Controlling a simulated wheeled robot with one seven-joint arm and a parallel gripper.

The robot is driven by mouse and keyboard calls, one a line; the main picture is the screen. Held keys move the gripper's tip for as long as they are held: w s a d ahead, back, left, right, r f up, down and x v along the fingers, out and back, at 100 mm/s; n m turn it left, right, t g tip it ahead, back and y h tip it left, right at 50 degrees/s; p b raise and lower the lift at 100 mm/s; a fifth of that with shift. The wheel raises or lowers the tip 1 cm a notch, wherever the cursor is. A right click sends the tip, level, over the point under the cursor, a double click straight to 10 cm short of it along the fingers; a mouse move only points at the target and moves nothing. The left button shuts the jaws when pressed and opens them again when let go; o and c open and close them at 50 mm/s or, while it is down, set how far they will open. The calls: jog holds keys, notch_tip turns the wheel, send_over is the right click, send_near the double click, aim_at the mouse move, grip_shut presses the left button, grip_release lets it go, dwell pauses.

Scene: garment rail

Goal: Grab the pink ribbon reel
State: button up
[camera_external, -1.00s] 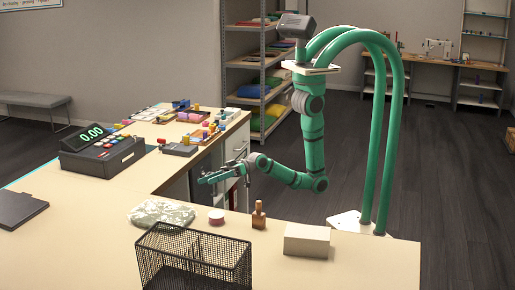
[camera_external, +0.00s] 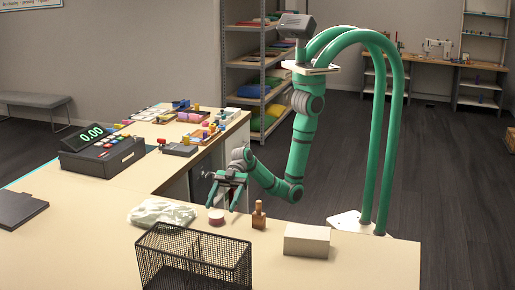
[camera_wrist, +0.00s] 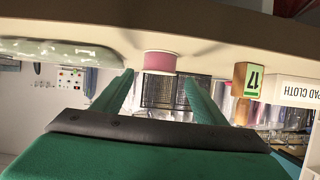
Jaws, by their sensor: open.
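The pink ribbon reel (camera_external: 216,217) stands on the counter's far edge, between a crumpled pale bag and a wooden stamp. My gripper (camera_external: 226,190) is open and empty, just above and behind the reel in the external view. In the wrist view the reel (camera_wrist: 160,62) is pink with a white rim. It lies ahead of and roughly centred between the two green fingers (camera_wrist: 152,95), which appear apart from it. The exact gap between fingertips and reel is hard to tell.
The pale bag (camera_external: 162,213) lies left of the reel. The wooden stamp (camera_external: 258,214) and a box (camera_external: 307,240) labelled "pad cloth" are to the right. A black mesh basket (camera_external: 195,258) stands in front. A cash register (camera_external: 102,150) is at the far left.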

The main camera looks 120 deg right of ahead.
aim_at(217, 213)
jog(key=shift+f+x, duration=0.1)
jog(key=shift+x, duration=1.35)
jog(key=shift+f+x, duration=0.15)
jog(key=shift+x, duration=1.3)
jog(key=shift+d, duration=0.15)
jog(key=shift+c, duration=0.3)
jog(key=c, duration=1)
